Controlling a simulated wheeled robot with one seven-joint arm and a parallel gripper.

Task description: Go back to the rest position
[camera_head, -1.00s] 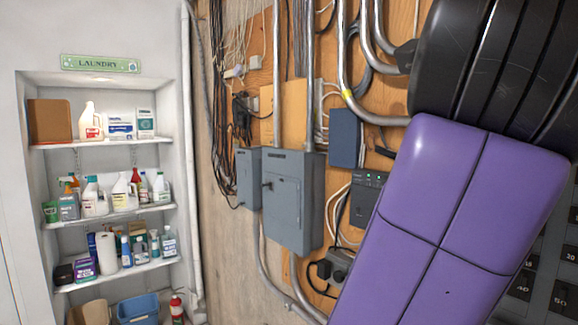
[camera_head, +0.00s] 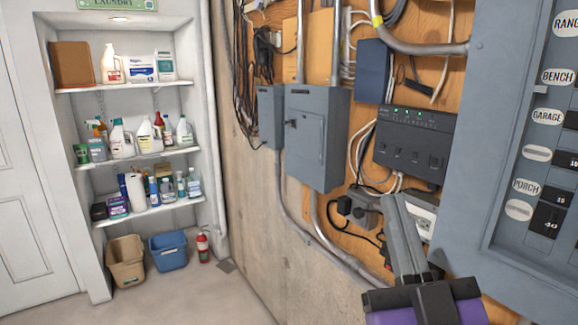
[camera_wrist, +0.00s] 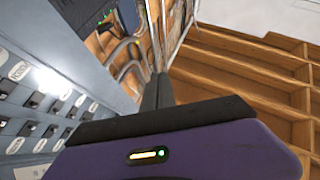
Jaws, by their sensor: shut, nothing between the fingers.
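My gripper (camera_head: 402,232) shows at the lower right of the head view, with its two grey fingers together and pointing up. Its dark base and purple body are at the bottom edge. Nothing shows between the fingers. It is in front of the plywood wall, left of the open breaker panel (camera_head: 482,205). In the wrist view my gripper (camera_wrist: 157,92) is also shut, with the breaker panel (camera_wrist: 22,105) on the left. I cannot tell from the pictures whether the fingers touch the wall equipment behind them.
A grey switch box (camera_head: 317,137) and a black device with green lights (camera_head: 414,140) hang on the wall. An outlet box (camera_head: 424,218) is behind the fingers. Laundry shelves (camera_head: 150,150), two bins and a red extinguisher (camera_head: 203,247) stand left. The floor (camera_head: 190,298) is clear.

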